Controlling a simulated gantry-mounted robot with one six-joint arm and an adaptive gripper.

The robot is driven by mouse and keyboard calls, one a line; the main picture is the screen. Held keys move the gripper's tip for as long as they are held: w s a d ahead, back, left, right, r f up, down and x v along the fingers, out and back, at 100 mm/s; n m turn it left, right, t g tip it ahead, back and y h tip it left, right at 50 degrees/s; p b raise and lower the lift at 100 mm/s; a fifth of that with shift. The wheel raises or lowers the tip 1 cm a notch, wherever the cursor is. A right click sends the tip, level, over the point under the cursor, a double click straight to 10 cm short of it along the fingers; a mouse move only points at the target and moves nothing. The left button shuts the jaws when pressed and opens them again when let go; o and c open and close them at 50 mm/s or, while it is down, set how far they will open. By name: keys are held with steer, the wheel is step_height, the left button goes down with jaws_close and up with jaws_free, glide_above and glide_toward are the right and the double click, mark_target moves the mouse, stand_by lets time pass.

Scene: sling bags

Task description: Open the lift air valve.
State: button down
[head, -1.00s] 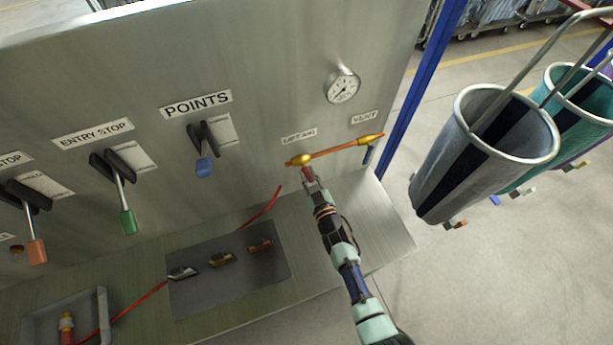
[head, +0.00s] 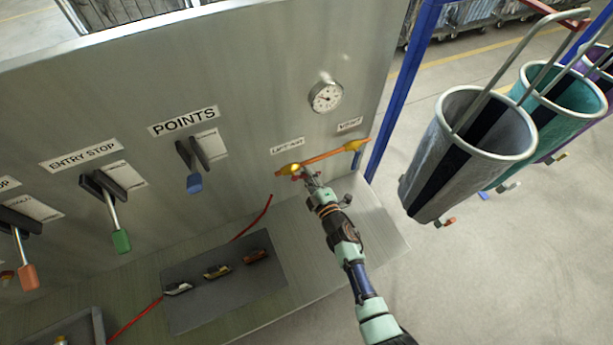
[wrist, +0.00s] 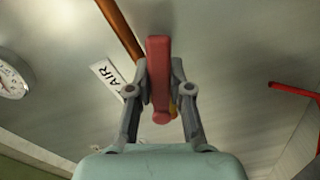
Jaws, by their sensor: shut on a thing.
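The lift air valve is a brass fitting (head: 290,170) at the left end of a copper pipe (head: 325,156) on the grey panel, below a label partly readable as lift air (head: 288,146). Its red handle (wrist: 158,75) shows large in the wrist view, between the fingers. My gripper (wrist: 160,88) is shut on this handle, one finger on each side. The pipe also shows in the wrist view (wrist: 120,28), running at a slant to the handle and passing behind it. In the head view my gripper (head: 307,179) covers most of the handle.
A blue vent handle (head: 357,158) is at the pipe's right end, under a pressure gauge (head: 326,96). Levers for points (head: 194,182) and entry stop (head: 120,238) are to the left. A dark mat (head: 225,285) with small clips lies on the ledge. Sling bags (head: 470,150) hang at right.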

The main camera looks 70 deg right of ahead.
steer(key=shift+s+d+r+n+p, duration=0.15)
steer(key=shift+r+n, duration=0.35)
steer(key=shift+n, duration=0.55)
steer(key=shift+a+r+n+p, duration=0.15)
steer(key=shift+r+n, duration=0.3)
steer(key=shift+n, duration=0.6)
steer(key=shift+d, duration=0.1)
steer(key=c, duration=1)
jaws_free()
steer(key=shift+c, duration=0.2)
steer(key=v, duration=1.2)
steer(key=shift+r, duration=0.1)
